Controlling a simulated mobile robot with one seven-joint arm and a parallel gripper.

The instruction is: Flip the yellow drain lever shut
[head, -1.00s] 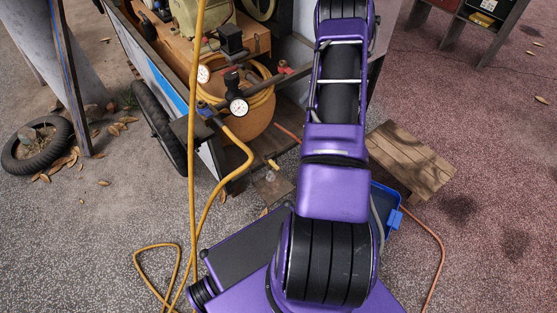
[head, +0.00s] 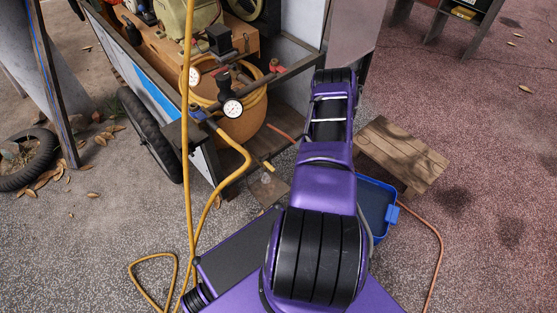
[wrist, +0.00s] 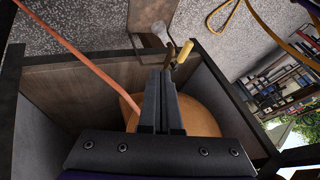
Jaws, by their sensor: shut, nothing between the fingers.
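The yellow drain lever (head: 268,166) shows low beside the tank, near the cart's bottom edge, in the head view. In the wrist view the yellow lever (wrist: 184,52) sits tilted, just beyond and slightly right of my fingertips. My gripper (wrist: 161,74) is shut and empty, with a small apparent gap to the lever. The orange tank (wrist: 203,116) lies behind and below my fingers in the wrist view; it also shows in the head view (head: 243,124). My gripper is not visible in the head view.
Dark cart frame bars and panels (wrist: 70,75) surround my gripper. An orange hose (wrist: 75,52) crosses on the left. A yellow hose (head: 238,165) hangs in front of the cart. A wooden stool (head: 400,152) and blue bin (head: 374,205) stand right of my arm.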

